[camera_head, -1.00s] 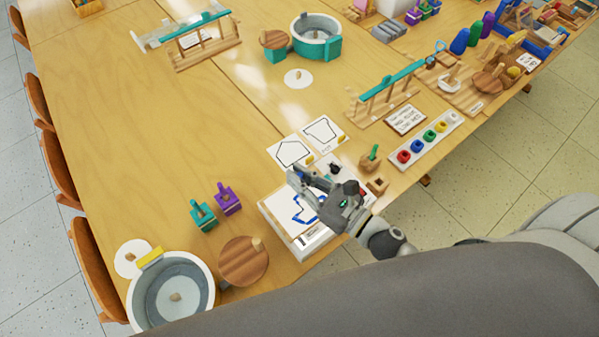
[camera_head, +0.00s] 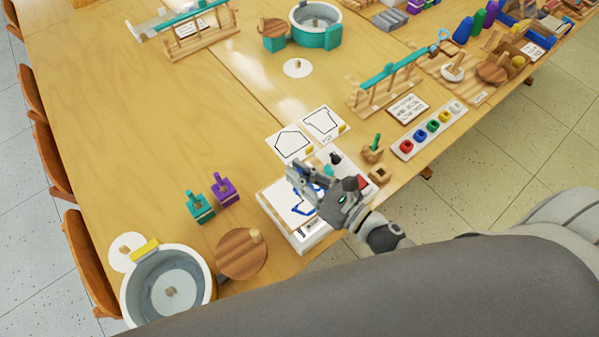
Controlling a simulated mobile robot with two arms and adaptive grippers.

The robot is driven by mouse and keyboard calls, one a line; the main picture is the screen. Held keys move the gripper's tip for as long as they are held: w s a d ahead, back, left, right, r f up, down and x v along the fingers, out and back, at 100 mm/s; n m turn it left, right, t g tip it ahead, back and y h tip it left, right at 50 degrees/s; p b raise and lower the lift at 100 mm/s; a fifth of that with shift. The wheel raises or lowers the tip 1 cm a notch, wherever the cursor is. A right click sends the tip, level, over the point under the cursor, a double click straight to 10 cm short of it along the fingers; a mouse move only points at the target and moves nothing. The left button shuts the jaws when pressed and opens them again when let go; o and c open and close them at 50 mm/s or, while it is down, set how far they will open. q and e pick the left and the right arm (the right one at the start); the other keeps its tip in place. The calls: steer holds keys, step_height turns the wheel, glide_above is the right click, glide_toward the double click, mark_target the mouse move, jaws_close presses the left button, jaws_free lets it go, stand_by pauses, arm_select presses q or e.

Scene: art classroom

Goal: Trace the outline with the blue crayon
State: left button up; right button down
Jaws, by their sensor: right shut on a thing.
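My right gripper (camera_head: 301,175) is over the upper part of a white drawing sheet (camera_head: 277,196) at the table's near edge. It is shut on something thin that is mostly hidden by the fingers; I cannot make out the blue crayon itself. A blue line (camera_head: 302,209) runs in angled strokes on the sheet, partly covered by my gripper and wrist. The sheet lies on a white box-like board (camera_head: 312,239). My left gripper is not in view.
Two outline cards (camera_head: 291,143) lie just behind the sheet. A wooden block with a green peg (camera_head: 373,150) and a tray of coloured rings (camera_head: 429,130) stand to the right. Teal and purple blocks (camera_head: 224,190), a round wooden lid (camera_head: 241,256) and a tub (camera_head: 168,288) are at left.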

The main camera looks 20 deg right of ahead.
steer(key=shift+f+b, duration=1.55)
steer(key=shift+r, duration=0.1)
steer(key=shift+s+d+b, duration=0.25)
steer(key=shift+s+b, duration=0.2)
steer(key=shift+s, duration=0.15)
stand_by(0.8)
steer(key=shift+s+a, duration=0.1)
steer(key=shift+s, duration=0.15)
steer(key=shift+s+a, duration=0.1)
steer(key=shift+a, duration=0.25)
stand_by(0.6)
steer(key=shift+b, duration=0.35)
step_height(320, 180, up, 4)
steer(key=p, duration=0.3)
stand_by(0.4)
